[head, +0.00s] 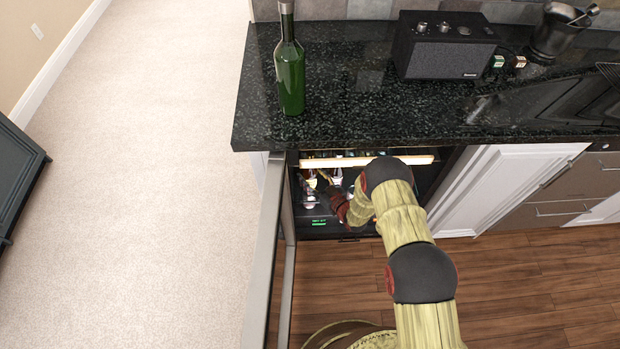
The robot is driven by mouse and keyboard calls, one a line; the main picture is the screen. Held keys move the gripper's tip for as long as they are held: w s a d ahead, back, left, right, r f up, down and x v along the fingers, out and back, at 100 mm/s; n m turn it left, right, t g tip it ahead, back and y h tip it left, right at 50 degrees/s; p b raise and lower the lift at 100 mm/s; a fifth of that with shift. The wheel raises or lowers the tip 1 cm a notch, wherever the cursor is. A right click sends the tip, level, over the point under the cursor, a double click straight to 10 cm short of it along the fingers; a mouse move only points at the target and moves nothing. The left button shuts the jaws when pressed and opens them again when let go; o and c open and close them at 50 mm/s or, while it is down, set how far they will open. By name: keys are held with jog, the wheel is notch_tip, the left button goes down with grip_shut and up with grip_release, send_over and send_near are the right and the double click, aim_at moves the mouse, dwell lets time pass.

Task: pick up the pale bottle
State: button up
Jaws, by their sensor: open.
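My arm reaches into an open, lit under-counter cooler (318,227). My gripper (324,181) is inside the cooler, small and partly hidden by its own wrist; its jaws are open. Small, bright bottle-like shapes (336,174) stand close around the gripper. Which of them is the pale bottle I cannot tell at this size, nor whether the jaws touch it. A green bottle (290,78) stands upright on the counter above, well apart from the gripper.
The cooler door (264,262) stands open to the left of my arm. The black granite counter (350,125) overhangs the opening. On it are a black radio (444,48) and a dark mortar (556,34). The wood floor (545,280) at right is clear.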

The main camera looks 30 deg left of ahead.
jog(key=shift+w+a, duration=0.1)
jog(key=shift+a, duration=0.1)
jog(key=shift+c, duration=0.9)
jog(key=c, duration=1.1)
grip_shut()
jog(key=shift+r, duration=0.25)
